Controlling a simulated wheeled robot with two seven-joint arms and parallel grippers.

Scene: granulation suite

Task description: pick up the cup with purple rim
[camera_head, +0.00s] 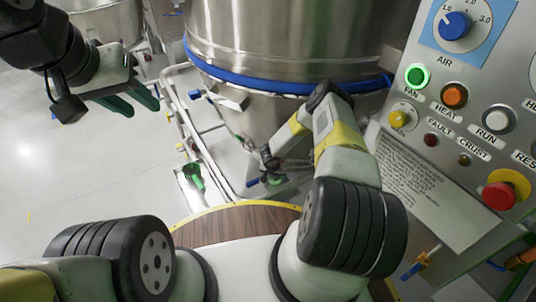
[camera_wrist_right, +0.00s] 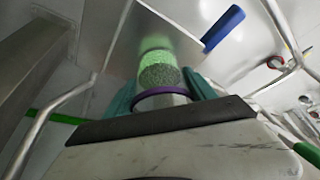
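The cup with purple rim (camera_wrist_right: 160,99) is in the right wrist view, with green granular content showing. My right gripper (camera_wrist_right: 160,85) has its teal fingers on both sides of the cup, and both seem to touch it. The rim is close to the palm. In the head view my right gripper (camera_head: 270,176) is low at the centre, below the steel vessel, and the cup is mostly hidden. My left gripper (camera_head: 138,100) is at the upper left, its green fingers apart and empty.
A large steel vessel (camera_head: 290,45) with a blue band stands at the top centre. A control panel (camera_head: 465,120) with knobs and buttons is close on the right. Metal tube framing (camera_head: 205,150) and a green item (camera_head: 194,176) lie left of my right gripper. The floor at left is clear.

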